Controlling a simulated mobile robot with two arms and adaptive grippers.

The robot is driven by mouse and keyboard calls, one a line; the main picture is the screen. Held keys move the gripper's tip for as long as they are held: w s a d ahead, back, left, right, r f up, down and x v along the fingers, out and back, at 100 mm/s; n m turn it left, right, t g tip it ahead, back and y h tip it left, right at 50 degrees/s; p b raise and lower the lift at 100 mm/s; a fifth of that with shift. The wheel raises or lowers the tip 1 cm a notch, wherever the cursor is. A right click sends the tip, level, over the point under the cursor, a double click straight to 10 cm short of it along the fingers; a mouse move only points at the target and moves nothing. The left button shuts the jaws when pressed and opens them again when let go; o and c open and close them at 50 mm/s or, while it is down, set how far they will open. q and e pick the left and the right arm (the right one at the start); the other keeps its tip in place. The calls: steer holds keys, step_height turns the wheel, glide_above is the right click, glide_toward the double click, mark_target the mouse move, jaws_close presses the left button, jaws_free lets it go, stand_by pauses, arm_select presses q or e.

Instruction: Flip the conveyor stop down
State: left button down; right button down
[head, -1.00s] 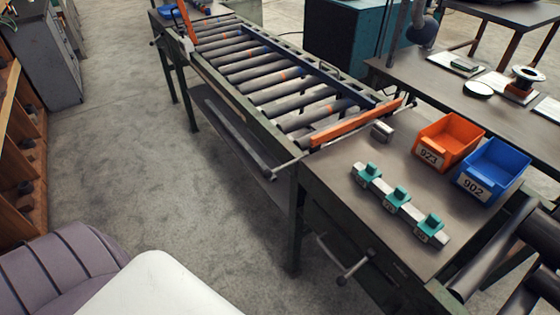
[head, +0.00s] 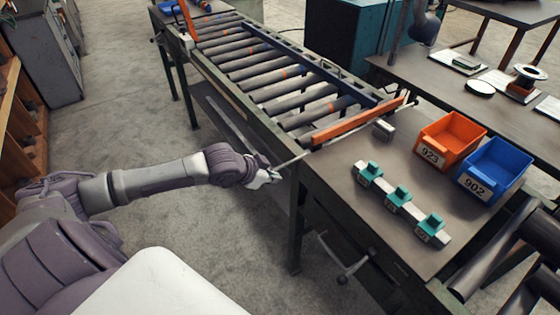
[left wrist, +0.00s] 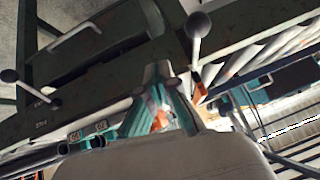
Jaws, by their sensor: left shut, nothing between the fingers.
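The conveyor stop is an orange bar (head: 352,124) across the near end of the roller conveyor, standing up above the rollers. A thin metal lever (head: 290,160) sticks out left from that end. In the head view its tip is hidden by my left gripper (head: 274,177), which is shut and empty beside the conveyor's near corner. In the left wrist view, my left gripper (left wrist: 157,78) points toward the dark frame. A pale lever with a black ball knob (left wrist: 198,24) stands just beyond it, apart from the fingers. My right gripper is not in view.
A bench (head: 350,205) joins the conveyor's near end and holds teal blocks on a white bar (head: 400,199), a small grey block (head: 383,128), an orange bin (head: 452,138) and a blue bin (head: 493,166). A crank handle (head: 345,270) juts from its front. The floor left is open.

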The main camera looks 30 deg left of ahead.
mark_target(280, 168)
arm_select(q)
steer(key=a+r, duration=0.3)
steer(key=r, duration=0.5)
steer(key=shift+w+a+r+t, duration=0.2)
steer(key=shift+w+a+t, duration=0.1)
steer(key=shift+w+a, duration=0.1)
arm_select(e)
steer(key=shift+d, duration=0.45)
arm_select(q)
steer(key=shift+w+f, duration=0.1)
steer(key=shift+w, duration=0.05)
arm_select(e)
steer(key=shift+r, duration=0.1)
